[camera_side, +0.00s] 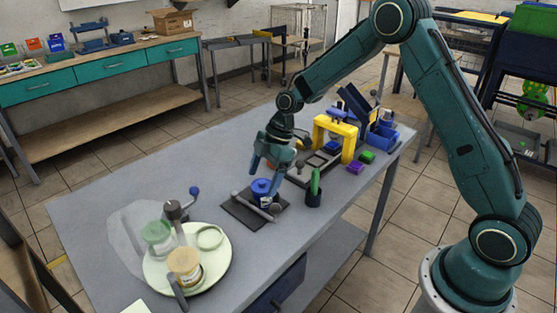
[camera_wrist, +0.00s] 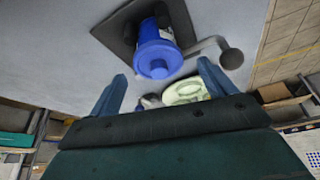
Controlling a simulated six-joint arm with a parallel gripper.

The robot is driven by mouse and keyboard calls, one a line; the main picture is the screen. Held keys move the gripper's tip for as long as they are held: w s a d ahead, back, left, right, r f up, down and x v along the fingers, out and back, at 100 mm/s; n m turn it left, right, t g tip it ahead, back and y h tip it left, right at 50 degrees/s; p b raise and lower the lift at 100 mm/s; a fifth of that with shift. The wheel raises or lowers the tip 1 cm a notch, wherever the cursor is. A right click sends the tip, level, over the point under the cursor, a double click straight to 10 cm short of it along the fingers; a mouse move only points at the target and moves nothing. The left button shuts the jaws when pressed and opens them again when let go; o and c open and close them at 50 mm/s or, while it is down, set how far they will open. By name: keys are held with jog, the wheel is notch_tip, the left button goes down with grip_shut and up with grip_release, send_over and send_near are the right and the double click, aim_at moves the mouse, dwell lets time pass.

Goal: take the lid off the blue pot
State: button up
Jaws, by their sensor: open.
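The blue pot (camera_side: 262,192) stands upright on a dark square mat (camera_side: 238,213) near the middle of the table, with its blue lid (camera_side: 261,184) on. My gripper (camera_side: 267,169) is just above the pot in the side view, fingers pointing down. In the wrist view my open gripper (camera_wrist: 162,72) has one finger at each side of the lid, apart from it, with nothing held.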

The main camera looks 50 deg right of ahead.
jog(key=shift+a+f, duration=0.1)
jog(key=shift+f, duration=0.15)
dwell(0.3)
jog(key=c, duration=1)
